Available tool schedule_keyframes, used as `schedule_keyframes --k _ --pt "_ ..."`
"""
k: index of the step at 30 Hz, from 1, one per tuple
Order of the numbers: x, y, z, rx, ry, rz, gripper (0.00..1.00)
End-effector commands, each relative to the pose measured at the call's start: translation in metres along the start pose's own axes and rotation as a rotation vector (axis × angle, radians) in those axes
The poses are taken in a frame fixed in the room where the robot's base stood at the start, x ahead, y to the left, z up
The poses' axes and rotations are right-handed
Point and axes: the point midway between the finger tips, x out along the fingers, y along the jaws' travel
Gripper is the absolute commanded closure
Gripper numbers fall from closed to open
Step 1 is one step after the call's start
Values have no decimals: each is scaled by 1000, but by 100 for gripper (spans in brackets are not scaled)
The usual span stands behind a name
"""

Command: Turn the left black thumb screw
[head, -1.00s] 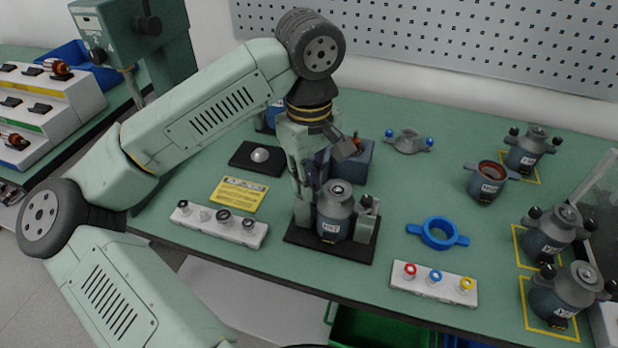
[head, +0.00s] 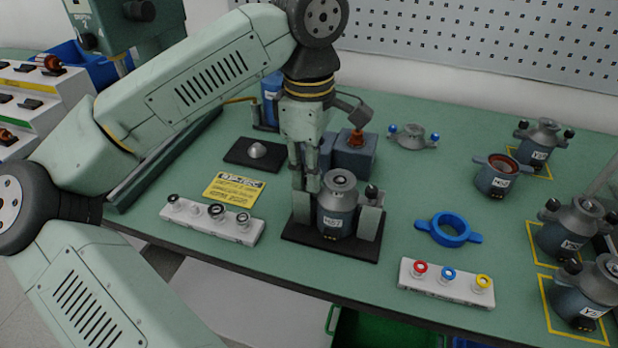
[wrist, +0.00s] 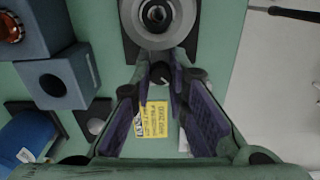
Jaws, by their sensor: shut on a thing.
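A grey stator housing (head: 337,215) with a white label stands upright in a fixture with a black base (head: 300,235) and a grey block on each side. The right black thumb screw (head: 371,191) shows on top of the right block. My gripper (head: 312,190) points down at the left block, beside the housing. In the wrist view my gripper (wrist: 161,66) has its fingertips shut on the left black thumb screw (wrist: 160,74), just below the round housing top (wrist: 158,14). In the head view my fingers hide this screw.
A white rack with black rings (head: 210,223) and a yellow sign (head: 234,189) lie left. A blue ring (head: 448,230) and a rack with coloured rings (head: 446,283) lie right. A blue-grey block (head: 355,155) stands close behind the fixture. More housings (head: 497,176) stand far right.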

Motion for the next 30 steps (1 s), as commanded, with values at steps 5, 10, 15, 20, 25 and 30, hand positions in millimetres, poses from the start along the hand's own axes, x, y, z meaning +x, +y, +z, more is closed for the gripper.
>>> schedule_keyframes --k 5,10,15,20,25,30 --pt "2 -1 -1 -120 3 -2 100" --pt "1 -1 -1 -200 3 -2 100" --pt "1 -1 0 -247 3 -2 100" --pt "0 -1 0 -263 2 -3 100" --pt "0 -1 0 -265 2 -3 100" --pt "0 -1 0 -264 2 -3 100"
